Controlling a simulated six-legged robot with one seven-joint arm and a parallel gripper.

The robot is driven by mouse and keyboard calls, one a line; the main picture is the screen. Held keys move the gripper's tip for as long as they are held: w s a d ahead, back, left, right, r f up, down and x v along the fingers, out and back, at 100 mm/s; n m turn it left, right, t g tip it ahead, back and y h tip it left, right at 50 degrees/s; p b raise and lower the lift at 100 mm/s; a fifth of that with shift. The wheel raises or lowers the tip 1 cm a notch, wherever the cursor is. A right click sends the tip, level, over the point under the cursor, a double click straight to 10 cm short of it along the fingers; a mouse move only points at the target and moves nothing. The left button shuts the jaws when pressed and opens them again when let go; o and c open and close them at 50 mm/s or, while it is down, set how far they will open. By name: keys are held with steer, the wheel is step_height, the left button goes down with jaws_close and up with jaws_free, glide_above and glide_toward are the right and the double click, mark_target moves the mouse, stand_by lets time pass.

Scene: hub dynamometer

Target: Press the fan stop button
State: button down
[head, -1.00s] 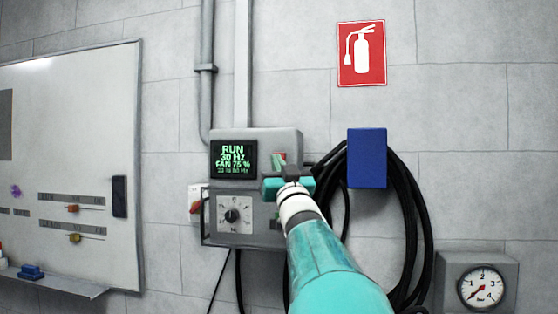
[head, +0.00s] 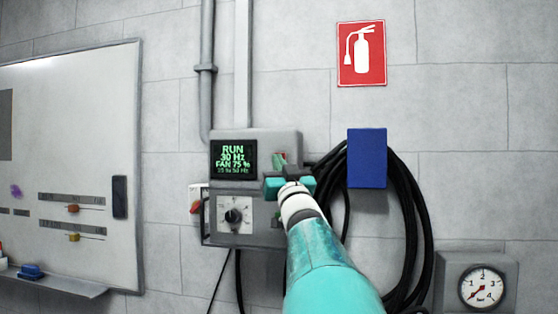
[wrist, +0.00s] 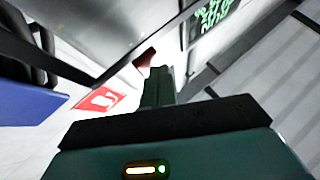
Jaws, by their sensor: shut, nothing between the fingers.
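The grey control box (head: 262,140) is on the wall in the head view. Its screen (head: 233,158) reads RUN, 30 Hz, FAN 75 %. Right of the screen is a small patch of red and green (head: 280,158), partly hidden by my gripper (head: 292,170). In the wrist view my gripper (wrist: 158,78) is shut and empty, its fingertips close to the box face. A red piece (wrist: 146,58), likely a button, shows just left of the fingertips. I cannot tell whether they touch it. No button label is readable.
A blue box (head: 367,158) and black hose loops (head: 420,215) hang to the right. A whiteboard (head: 70,130) is at left, a pressure gauge (head: 481,287) at lower right.

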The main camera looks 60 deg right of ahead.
stand_by(0.4)
steer(key=shift+s+a, duration=0.2)
steer(key=shift+a, duration=0.35)
steer(key=shift+a, duration=0.1)
steer(key=a, duration=0.1)
steer(key=s+a, duration=0.1)
steer(key=a, duration=0.1)
steer(key=s+a, duration=0.1)
steer(key=a, duration=0.1)
steer(key=shift+s+a, duration=0.15)
steer(key=shift+s, duration=0.05)
steer(key=shift+f, duration=0.1)
stand_by(0.7)
